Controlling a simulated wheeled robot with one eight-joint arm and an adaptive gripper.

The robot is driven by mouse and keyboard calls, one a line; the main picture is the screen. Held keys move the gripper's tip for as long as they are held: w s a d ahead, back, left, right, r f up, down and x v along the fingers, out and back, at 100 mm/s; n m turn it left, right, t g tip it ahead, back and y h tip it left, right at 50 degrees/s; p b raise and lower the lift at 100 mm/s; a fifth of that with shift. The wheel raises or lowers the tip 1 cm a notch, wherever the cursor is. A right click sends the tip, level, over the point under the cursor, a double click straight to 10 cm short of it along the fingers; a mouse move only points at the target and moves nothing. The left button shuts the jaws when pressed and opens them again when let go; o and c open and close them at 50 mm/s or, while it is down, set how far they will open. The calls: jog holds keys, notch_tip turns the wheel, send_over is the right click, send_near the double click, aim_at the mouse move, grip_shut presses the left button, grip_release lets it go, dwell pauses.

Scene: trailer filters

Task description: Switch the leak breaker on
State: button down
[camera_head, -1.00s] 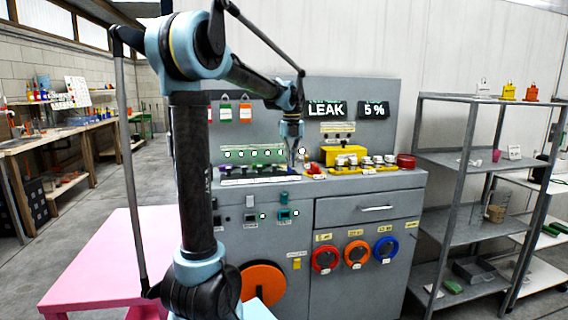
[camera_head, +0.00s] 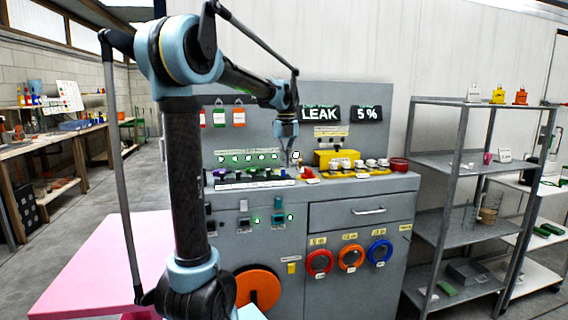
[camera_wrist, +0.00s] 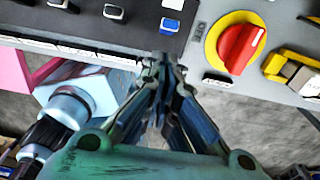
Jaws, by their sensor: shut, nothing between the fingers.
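A dark breaker strip (camera_head: 240,183) with a row of small switches lies on top of the grey cabinet; it also shows in the wrist view (camera_wrist: 130,38). At its right end there is a blue switch (camera_wrist: 171,25), with white-tipped ones to its left. A red rotary knob (camera_wrist: 240,47) on a yellow base stands right of the strip, beside an "OFF" label. I cannot read which switch is the leak breaker. My gripper (camera_wrist: 164,62) is shut and empty, pointing at the strip's edge close to the blue switch. It also shows in the head view (camera_head: 290,160).
Displays read "LEAK" (camera_head: 319,114) and "5 %" (camera_head: 367,114) above a row of green lights (camera_head: 248,156). A yellow box (camera_head: 337,157) stands right of the knob. A metal shelf (camera_head: 448,160) stands at right, a pink table (camera_head: 105,265) at left.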

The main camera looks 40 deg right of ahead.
jog(key=s+a+r, duration=0.1)
jog(key=s+r, duration=0.1)
jog(key=s, duration=0.1)
notch_tip(320, 180, up, 7)
send_over(283, 169)
jog(key=shift+f, duration=0.2)
dwell(0.4)
jog(key=a+f+n+t, duration=0.1)
jog(key=a+f+n, duration=0.4)
jog(key=a+n, duration=0.65)
jog(key=a+f+n, duration=0.4)
jog(key=a+n, duration=0.3)
jog(key=a, duration=1)
jog(key=s+a+f+n+t, duration=0.1)
jog(key=s+a+f+n, duration=0.6)
jog(key=a+f+n, duration=0.2)
jog(key=s+a+f+n, duration=0.7)
jog(key=a+f+n, duration=0.3)
jog(key=f+n, duration=0.3)
jog(key=shift+s+a+f+t, duration=0.3)
jog(key=shift+s+t, duration=0.1)
jog(key=shift+n, duration=0.25)
